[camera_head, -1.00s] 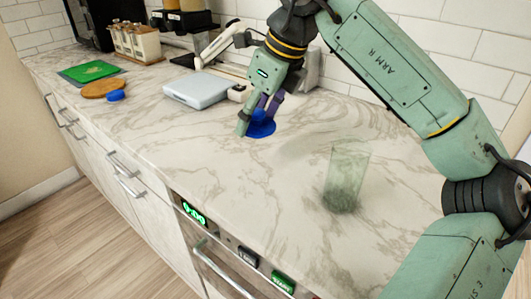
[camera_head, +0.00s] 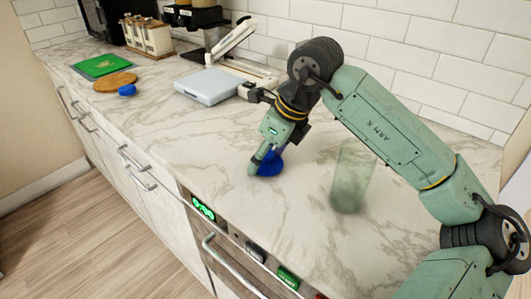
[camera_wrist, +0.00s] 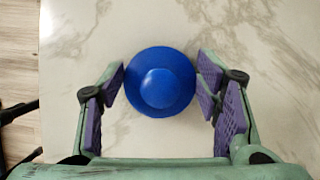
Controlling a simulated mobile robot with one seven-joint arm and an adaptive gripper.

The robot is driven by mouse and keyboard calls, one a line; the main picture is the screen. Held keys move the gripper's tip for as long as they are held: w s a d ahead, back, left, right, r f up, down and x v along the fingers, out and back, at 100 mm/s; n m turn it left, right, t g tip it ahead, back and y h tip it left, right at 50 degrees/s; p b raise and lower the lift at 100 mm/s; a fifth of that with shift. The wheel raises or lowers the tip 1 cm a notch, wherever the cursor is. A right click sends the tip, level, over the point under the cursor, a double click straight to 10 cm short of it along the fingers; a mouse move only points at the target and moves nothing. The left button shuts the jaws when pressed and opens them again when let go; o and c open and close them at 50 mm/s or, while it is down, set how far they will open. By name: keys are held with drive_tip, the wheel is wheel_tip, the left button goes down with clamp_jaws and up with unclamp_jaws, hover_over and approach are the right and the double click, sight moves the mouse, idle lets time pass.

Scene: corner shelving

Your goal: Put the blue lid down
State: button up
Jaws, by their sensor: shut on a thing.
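The blue lid (camera_head: 271,163) is a round disc with a raised knob, over the marble counter near its front edge. It also shows in the wrist view (camera_wrist: 161,82), knob facing the camera. My gripper (camera_head: 262,166) points down and is shut on the lid. In the wrist view the purple pads of my gripper (camera_wrist: 161,86) flank the lid left and right. I cannot tell whether the lid touches the counter or hangs just above it. The fingers hide part of it in the head view.
A clear glass (camera_head: 351,178) stands right of my gripper. A pale scale-like box (camera_head: 208,84) lies behind left. Farther left are a small blue object (camera_head: 127,90), a round wooden board (camera_head: 115,81) and a green board (camera_head: 101,65). The counter (camera_head: 180,140) left of my gripper is clear.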

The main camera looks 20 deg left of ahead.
drive_tip(key=shift+f, duration=0.15)
drive_tip(key=o, duration=1.1)
drive_tip(key=shift+c, duration=0.2)
drive_tip(key=shift+r, duration=0.2)
drive_tip(key=b+v, duration=0.2)
drive_tip(key=v, duration=1)
